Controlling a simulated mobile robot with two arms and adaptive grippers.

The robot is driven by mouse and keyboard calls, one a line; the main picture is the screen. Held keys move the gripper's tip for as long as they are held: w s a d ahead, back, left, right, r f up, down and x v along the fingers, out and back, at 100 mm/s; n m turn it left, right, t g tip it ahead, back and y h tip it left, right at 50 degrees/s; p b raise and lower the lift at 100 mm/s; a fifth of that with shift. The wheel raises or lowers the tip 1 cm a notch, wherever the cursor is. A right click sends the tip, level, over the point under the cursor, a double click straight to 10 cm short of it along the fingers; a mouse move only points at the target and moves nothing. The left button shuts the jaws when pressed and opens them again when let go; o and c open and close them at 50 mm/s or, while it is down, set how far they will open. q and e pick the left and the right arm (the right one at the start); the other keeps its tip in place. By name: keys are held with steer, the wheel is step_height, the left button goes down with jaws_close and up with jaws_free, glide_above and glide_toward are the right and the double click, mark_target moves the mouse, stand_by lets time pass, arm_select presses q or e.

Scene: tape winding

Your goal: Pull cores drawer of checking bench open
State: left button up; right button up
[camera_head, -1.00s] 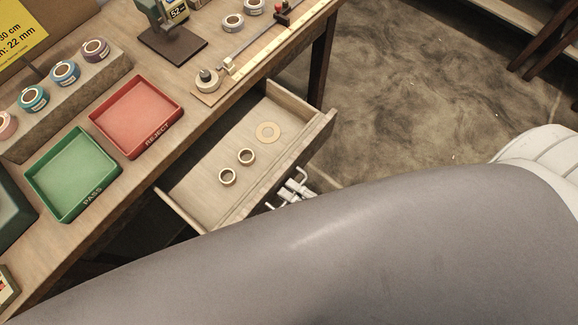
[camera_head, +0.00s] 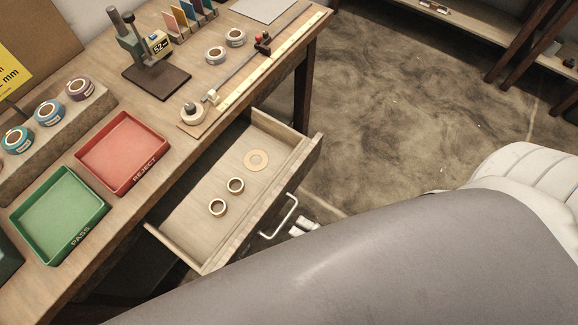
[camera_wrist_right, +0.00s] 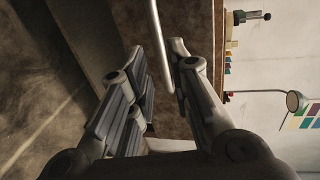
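The cores drawer (camera_head: 206,242) of the checking bench (camera_head: 112,208) stands pulled out, its inside exposed. Two small rings (camera_head: 217,207) and a flat tan ring (camera_head: 256,160) lie in it. Its pale bar handle (camera_head: 284,218) is on the drawer front; the bar (camera_wrist_right: 160,45) also shows in the right wrist view. My right gripper (camera_head: 305,227) is just off the handle in the head view, partly hidden by my arm. In the wrist view its fingers (camera_wrist_right: 165,75) are apart, with the bar beyond and between their tips. My left gripper is out of view.
A red REJECT tray (camera_head: 125,150) and a green PASS tray (camera_head: 60,210) sit on the bench. Tape rolls (camera_head: 50,112), a gauge stand (camera_head: 150,60) and a ruler strip (camera_head: 250,75) are behind. The floor (camera_head: 420,90) right of the drawer is clear.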

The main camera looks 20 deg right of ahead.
steer(key=v, duration=0.6)
stand_by(0.4)
